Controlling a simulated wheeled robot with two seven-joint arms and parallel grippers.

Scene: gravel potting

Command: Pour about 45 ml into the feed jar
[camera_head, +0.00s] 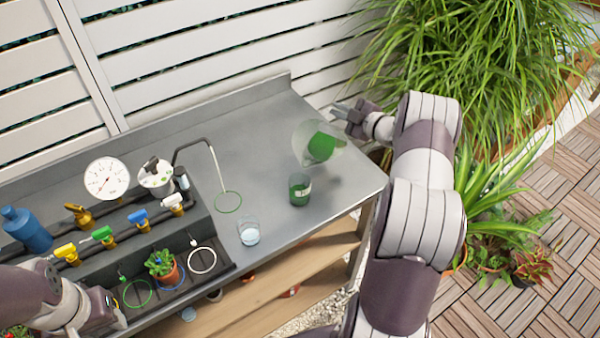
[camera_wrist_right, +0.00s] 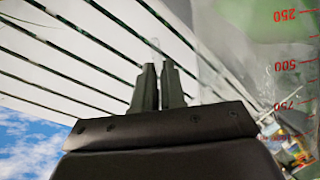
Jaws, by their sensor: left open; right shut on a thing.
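A clear jug (camera_head: 309,136) holding green liquid is tilted in the air over the right part of the grey bench. My right gripper (camera_head: 345,112) is shut on it at its right side. In the right wrist view the jug wall (camera_wrist_right: 240,50) shows red marks, and the gripper fingers (camera_wrist_right: 162,82) are close together. A small jar (camera_head: 299,188) with green contents and a pale label stands upright just below the jug; it appears to be the feed jar. I cannot make out a stream between them. My left gripper (camera_head: 112,308) is open and empty at the lower left.
A clear beaker (camera_head: 249,233) with pale liquid stands at the bench's front edge. A thin bent spout (camera_head: 213,160) hangs over a green ring (camera_head: 228,202). Coloured valves (camera_head: 103,235), a gauge (camera_head: 106,178), a blue bottle (camera_head: 27,230) and a potted plant (camera_head: 163,268) fill the left.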

